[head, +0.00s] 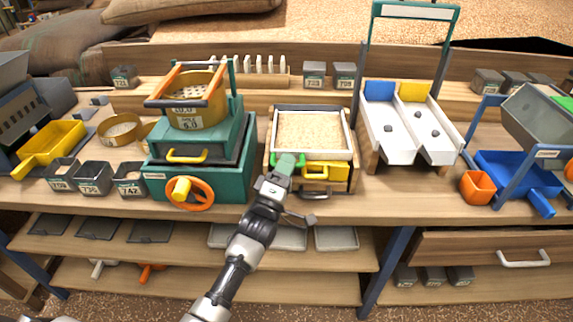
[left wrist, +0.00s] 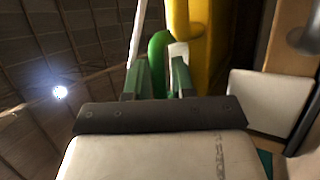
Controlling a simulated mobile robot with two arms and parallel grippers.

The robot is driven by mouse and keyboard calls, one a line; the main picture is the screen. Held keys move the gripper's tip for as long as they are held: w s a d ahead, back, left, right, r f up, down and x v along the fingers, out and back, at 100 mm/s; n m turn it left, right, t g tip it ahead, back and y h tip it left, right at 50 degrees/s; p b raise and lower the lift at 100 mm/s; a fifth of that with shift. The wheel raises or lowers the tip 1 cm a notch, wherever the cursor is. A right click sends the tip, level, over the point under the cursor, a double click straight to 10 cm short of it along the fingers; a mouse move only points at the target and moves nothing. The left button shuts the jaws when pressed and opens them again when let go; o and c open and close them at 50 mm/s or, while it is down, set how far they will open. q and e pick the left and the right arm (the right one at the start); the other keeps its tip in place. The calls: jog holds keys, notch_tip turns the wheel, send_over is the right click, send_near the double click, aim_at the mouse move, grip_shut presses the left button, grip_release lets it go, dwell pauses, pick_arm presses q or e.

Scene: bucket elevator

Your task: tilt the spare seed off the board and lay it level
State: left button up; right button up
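A shallow square board (head: 312,130) with a pale rim, covered in tan seed, lies about level on a wooden box at the bench's middle. A green handle (head: 298,161) is at its front left, beside a yellow handle (head: 317,172). My left gripper (head: 287,164) is at the green handle, coming from the front. In the left wrist view its two fingers (left wrist: 159,78) stand on either side of the rounded green handle (left wrist: 160,48), which fills the gap between them. The handle's lower part is hidden. My right gripper is not in view.
A teal machine with an orange wheel (head: 190,193) stands close on the left. A white two-channel tray (head: 405,125) stands on the right, with dark lumps in it. Small grey bins (head: 94,178) line the left front. A drawer (head: 490,250) is below right.

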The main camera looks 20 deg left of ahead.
pick_arm(q)
grip_shut()
jog(key=w+a+r+n+g+y+p, duration=0.1)
jog(key=w+r+g+p, duration=0.1)
jog(key=r+p, duration=0.5)
jog(key=w+r+n+g+y+p, duration=0.1)
jog(key=r+p, duration=0.6)
jog(key=p, duration=0.7)
jog(key=shift+w+a+r+n+g, duration=0.35)
jog(key=shift+w+n+g, duration=0.35)
jog(key=shift+w+g, duration=0.55)
jog(key=shift+r, duration=0.15)
grip_release()
jog(key=shift+w, duration=0.1)
jog(key=shift+f, duration=0.2)
